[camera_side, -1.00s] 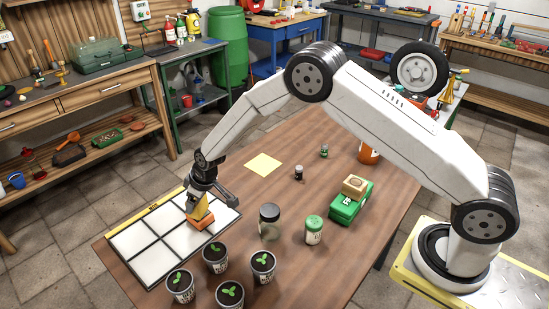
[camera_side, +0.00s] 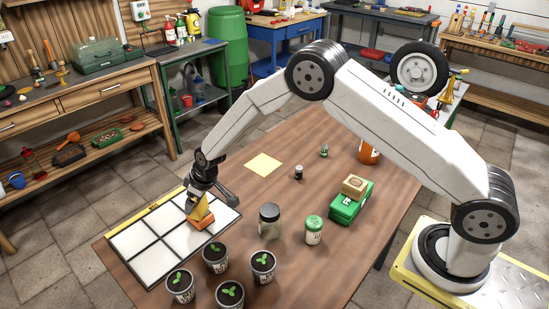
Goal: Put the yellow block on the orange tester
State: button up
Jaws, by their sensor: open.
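The yellow block (camera_side: 202,209) is at the right part of the white-tiled board, directly under my gripper (camera_side: 199,204). It appears to rest on an orange piece (camera_side: 208,223), which looks like the orange tester and lies on the board. My gripper points down, with its jaws open around or close beside the yellow block. The dark fingers hide part of the block, and the exact gap between fingers and block is too small to tell.
The white-tiled board (camera_side: 145,258) lies at the table's left end. Potted seedlings (camera_side: 216,259), a glass jar (camera_side: 270,228) and a green-lidded jar (camera_side: 314,236) stand nearby. A green box (camera_side: 346,208) and an orange container (camera_side: 369,155) are farther right.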

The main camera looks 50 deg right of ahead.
jog(key=v, duration=1.1)
jog(key=shift+r, duration=0.3)
jog(key=shift+s, duration=0.1)
jog(key=shift+s+d, duration=0.1)
jog(key=s+d+r+m, duration=0.1)
jog(key=s+d, duration=0.2)
jog(key=s, duration=0.5)
jog(key=s+d+r+m+g+h, duration=0.1)
jog(key=s+d, duration=0.3)
jog(key=s, duration=0.4)
jog(key=s+d+r+m, duration=0.1)
jog(key=s+d, duration=0.3)
jog(key=s, duration=0.5)
jog(key=shift+m+g+h, duration=0.3)
jog(key=shift+m+h, duration=0.1)
jog(key=shift+m, duration=0.4)
